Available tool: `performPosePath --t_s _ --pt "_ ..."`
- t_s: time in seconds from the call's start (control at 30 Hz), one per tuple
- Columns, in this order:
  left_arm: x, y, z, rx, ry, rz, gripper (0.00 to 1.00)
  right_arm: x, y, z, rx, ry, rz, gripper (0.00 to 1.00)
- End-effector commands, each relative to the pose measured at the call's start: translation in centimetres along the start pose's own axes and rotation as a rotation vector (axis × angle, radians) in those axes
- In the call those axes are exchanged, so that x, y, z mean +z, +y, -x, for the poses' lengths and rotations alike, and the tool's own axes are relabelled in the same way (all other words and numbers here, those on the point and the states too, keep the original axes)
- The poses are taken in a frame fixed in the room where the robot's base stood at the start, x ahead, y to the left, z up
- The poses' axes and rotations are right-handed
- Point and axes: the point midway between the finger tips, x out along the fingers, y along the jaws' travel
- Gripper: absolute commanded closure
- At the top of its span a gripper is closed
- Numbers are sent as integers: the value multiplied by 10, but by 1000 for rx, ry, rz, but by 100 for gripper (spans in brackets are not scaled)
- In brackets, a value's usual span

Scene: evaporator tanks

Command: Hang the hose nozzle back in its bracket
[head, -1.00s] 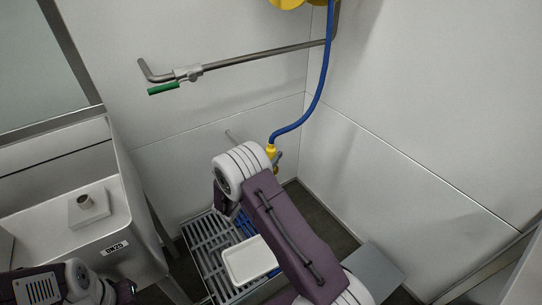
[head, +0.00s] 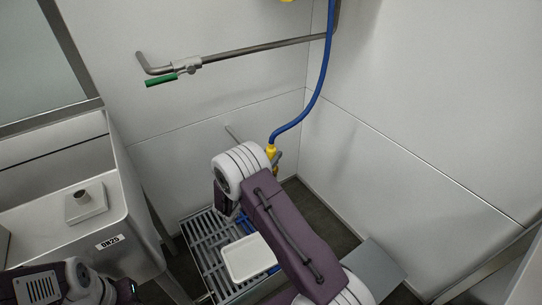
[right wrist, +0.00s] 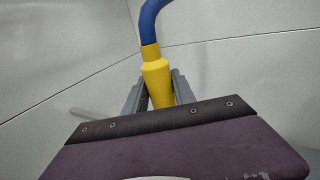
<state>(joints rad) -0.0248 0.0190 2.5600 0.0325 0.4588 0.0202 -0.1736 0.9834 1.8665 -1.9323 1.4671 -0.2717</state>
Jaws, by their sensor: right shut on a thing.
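The yellow hose nozzle (head: 271,151) hangs on the end of a blue hose (head: 322,75) in the head view, beside the upper part of my right arm's wrist. In the right wrist view the yellow nozzle (right wrist: 156,75) stands upright between the two grey fingers of my right gripper (right wrist: 159,92), which is shut on it. Its lower end is hidden behind the gripper body. A yellow part (head: 287,1), cut off by the top edge, may be the bracket; I cannot tell. My left gripper is out of view; only left arm links show.
A grey pipe (head: 265,50) with a green-handled valve (head: 161,80) runs along the back wall. A short grey peg (head: 231,131) sticks out below it. A white tray (head: 249,258) rests on a floor grate (head: 200,245). A tank (head: 125,205) stands left.

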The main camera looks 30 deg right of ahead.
Motion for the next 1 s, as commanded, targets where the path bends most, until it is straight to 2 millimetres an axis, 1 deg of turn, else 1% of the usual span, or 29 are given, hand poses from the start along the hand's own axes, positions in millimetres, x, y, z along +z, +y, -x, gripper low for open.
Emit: performPosePath --t_s 0.13,0.53,0.77,0.8,0.87,0.9,1.0 --pt "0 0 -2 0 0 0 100 -1 0 0 0 -2 -1 100" --pt "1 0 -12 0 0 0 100 -15 0 0 0 -2 0 100" --pt "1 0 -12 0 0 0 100 -15 0 0 0 -2 -1 100" --pt "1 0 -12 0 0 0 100 -15 0 0 0 -2 -1 63" --pt "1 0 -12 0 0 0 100 -15 0 0 0 -2 -1 46" --pt "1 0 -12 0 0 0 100 -15 0 0 0 -2 -1 43" --pt "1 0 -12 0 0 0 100 -16 0 0 0 -1 0 43"
